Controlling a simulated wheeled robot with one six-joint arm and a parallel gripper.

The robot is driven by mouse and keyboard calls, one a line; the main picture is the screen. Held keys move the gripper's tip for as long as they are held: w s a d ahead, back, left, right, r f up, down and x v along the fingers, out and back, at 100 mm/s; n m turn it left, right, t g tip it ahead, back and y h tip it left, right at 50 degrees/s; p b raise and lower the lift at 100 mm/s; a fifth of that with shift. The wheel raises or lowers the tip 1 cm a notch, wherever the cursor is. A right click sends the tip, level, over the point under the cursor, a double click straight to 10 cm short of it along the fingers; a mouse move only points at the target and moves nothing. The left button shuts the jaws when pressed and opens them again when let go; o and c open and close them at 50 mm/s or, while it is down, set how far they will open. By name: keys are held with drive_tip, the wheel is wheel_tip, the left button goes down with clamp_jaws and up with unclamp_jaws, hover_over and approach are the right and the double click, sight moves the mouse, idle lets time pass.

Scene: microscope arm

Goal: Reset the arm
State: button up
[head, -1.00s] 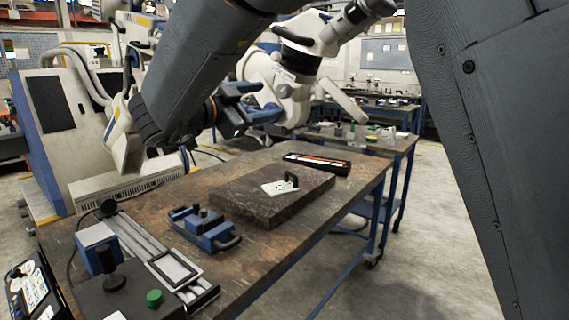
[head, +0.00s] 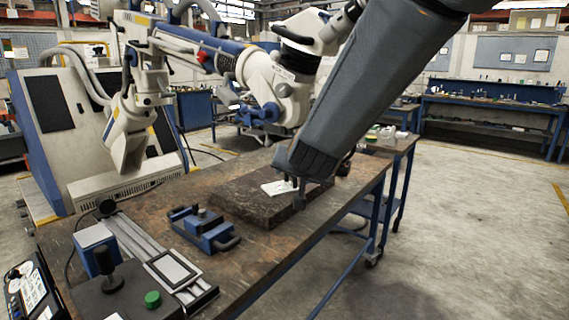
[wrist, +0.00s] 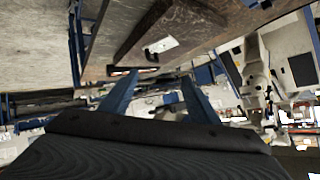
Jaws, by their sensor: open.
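The white and blue microscope arm (head: 215,55) reaches across from its cabinet-like base at the left. Its microscope head (head: 285,85), with a blue handle (head: 262,114) low on its left, hangs behind the workbench. A white and blue arm that looks like the same one stands at the right in the wrist view (wrist: 255,80). My gripper (wrist: 159,75) is open and nothing shows between its blue fingers. My gripper appears apart from the microscope arm.
The workbench (head: 150,205) carries a dark stone slab (head: 235,203) with a white plate, a blue clamp-like fixture (head: 203,228) and a rail device (head: 140,250). My arm hides the slab's right part. Open floor (head: 450,220) lies to the right.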

drive_tip(key=s+d+f+n+g, duration=0.1)
drive_tip(key=s+d+f+g, duration=0.3)
drive_tip(key=s, duration=0.6)
drive_tip(key=s+d+f+n+g+h, duration=0.1)
drive_tip(key=s+d+f+g, duration=0.2)
drive_tip(key=s+d+f, duration=0.4)
drive_tip(key=s+d+f+n+g, duration=0.1)
drive_tip(key=s+d+f+g, duration=0.3)
drive_tip(key=s, duration=0.9)
drive_tip(key=shift+s+d+f+g, duration=0.15)
drive_tip(key=shift+d+f+g, duration=0.15)
drive_tip(key=shift+d+f, duration=0.6)
